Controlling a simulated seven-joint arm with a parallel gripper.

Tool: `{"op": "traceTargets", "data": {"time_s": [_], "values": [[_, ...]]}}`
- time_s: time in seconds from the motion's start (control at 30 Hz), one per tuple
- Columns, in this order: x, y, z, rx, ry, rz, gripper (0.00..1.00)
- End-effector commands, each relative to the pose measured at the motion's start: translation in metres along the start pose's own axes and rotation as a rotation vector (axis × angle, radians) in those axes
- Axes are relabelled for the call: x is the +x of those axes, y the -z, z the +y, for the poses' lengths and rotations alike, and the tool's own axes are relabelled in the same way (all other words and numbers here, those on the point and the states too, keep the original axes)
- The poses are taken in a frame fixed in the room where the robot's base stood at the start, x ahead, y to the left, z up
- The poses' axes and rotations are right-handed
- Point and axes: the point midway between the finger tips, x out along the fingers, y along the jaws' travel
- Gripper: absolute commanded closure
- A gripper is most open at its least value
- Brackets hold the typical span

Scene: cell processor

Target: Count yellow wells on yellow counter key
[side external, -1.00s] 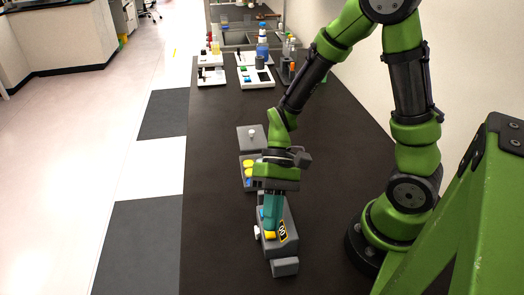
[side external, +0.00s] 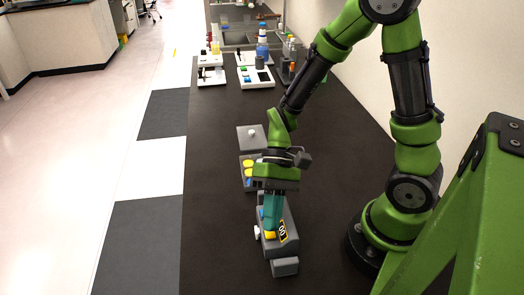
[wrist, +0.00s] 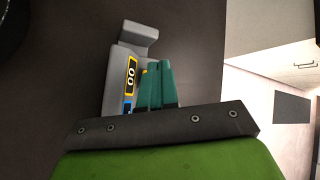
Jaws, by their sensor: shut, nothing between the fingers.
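The counter (side external: 293,212) is a grey block on the dark bench with a yellow-framed display (side external: 283,231) that seems to read 00. Its yellow key (side external: 269,236) shows at my fingertips. My gripper (side external: 271,232) is shut, with teal fingers pointing down at the yellow key; whether they press it I cannot tell. In the wrist view the shut fingers (wrist: 160,64) cover most of the key, beside the yellow display (wrist: 131,76) and a blue one (wrist: 127,104). The plate with yellow wells (side external: 248,164) lies behind my gripper, partly hidden, with some blue at its lower edge.
A grey box (side external: 251,145) with a pale knob stands behind the well plate. A white knob (side external: 257,231) sticks out from the counter's left side. White trays (side external: 256,84) with bottles and small items stand at the far end. The bench left of the counter is clear.

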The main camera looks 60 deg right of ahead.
Motion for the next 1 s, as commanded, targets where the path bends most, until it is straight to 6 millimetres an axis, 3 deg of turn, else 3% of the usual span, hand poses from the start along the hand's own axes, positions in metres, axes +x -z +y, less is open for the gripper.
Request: {"op": "traceTargets", "data": {"time_s": [1.0], "values": [[0.0089,0.0063,0.0065,0.001,0.0,-0.001,1.0]]}}
